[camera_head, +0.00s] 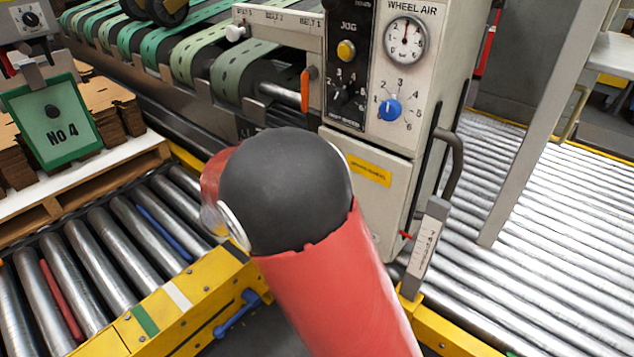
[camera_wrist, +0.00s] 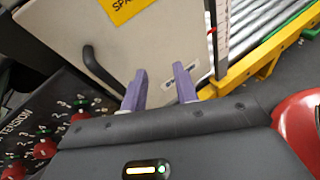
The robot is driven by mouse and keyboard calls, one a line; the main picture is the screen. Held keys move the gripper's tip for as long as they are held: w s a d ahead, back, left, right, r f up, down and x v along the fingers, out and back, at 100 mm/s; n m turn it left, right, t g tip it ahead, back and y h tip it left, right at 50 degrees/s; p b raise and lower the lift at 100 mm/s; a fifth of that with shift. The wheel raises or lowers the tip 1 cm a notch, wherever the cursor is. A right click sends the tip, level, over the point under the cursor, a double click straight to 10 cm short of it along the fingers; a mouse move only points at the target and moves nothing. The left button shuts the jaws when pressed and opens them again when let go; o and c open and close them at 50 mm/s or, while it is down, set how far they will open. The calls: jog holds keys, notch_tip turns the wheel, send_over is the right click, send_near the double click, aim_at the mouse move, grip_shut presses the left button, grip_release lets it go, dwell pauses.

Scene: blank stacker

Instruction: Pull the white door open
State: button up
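The white door (camera_head: 383,215) is the lower panel of the machine cabinet in the head view, with a yellow label near its top. My red and black arm covers its left part. In the wrist view the white door (camera_wrist: 165,45) fills the upper middle, with a black bar handle (camera_wrist: 100,70) near its left edge. My gripper (camera_wrist: 160,70) has two purple fingers, spread apart with nothing between them. They are to the right of the handle in the picture, and the handle is not between them. Whether the fingertips touch the door cannot be told. The gripper is hidden in the head view.
A panel with red knobs (camera_wrist: 45,148) lies beside the door at lower left. Roller conveyors (camera_head: 560,240) run right and left (camera_head: 105,250), with yellow frames (camera_head: 185,300). A gauge and knob panel (camera_head: 400,80) is above the door. A grey post (camera_head: 530,140) stands at right.

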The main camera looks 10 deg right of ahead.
jog(key=w+a+n+t+h, duration=0.2)
jog(key=w+a+n+t, duration=0.2)
jog(key=a, duration=0.1)
jog(key=x, duration=0.7)
jog(key=shift+w+f, duration=0.25)
jog(key=shift+f, duration=0.05)
grip_shut()
